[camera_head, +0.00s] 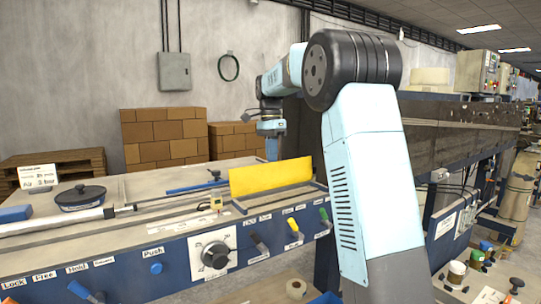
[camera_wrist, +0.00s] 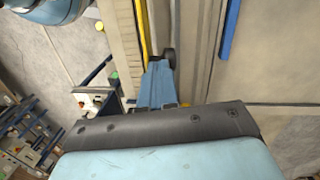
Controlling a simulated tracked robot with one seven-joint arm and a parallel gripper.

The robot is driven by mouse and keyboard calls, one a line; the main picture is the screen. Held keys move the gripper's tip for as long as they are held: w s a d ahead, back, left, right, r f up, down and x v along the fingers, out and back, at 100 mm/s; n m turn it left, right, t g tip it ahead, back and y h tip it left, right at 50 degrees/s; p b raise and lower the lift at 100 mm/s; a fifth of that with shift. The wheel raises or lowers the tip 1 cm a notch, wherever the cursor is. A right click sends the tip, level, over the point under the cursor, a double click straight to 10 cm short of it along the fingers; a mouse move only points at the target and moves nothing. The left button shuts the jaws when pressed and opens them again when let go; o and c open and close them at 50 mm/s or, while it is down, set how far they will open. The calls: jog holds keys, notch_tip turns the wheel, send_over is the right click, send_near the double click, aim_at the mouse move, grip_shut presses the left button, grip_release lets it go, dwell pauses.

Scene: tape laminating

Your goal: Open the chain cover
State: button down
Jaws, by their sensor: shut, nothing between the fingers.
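The yellow panel, which looks like the chain cover (camera_head: 270,177), stands upright along the machine's tabletop in the head view. In the wrist view the yellow cover (camera_wrist: 140,28) shows as a thin strip, seen nearly edge-on from above. My gripper (camera_head: 272,152) hangs down at the far side of the panel in the head view, its lower end partly hidden. In the wrist view my gripper (camera_wrist: 159,68) appears as a narrow blue shape, shut and empty, just right of the yellow strip. I cannot tell whether it touches the panel.
A black lidded pan-like object (camera_head: 80,198) and a blue bar (camera_head: 197,187) lie on the tabletop. Stacked cardboard boxes (camera_head: 165,137) stand behind. A long dark machine housing (camera_head: 450,135) blocks the right side.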

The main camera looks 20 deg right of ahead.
jog(key=shift+w+f, duration=0.15)
jog(key=shift+w, duration=0.05)
dwell(0.4)
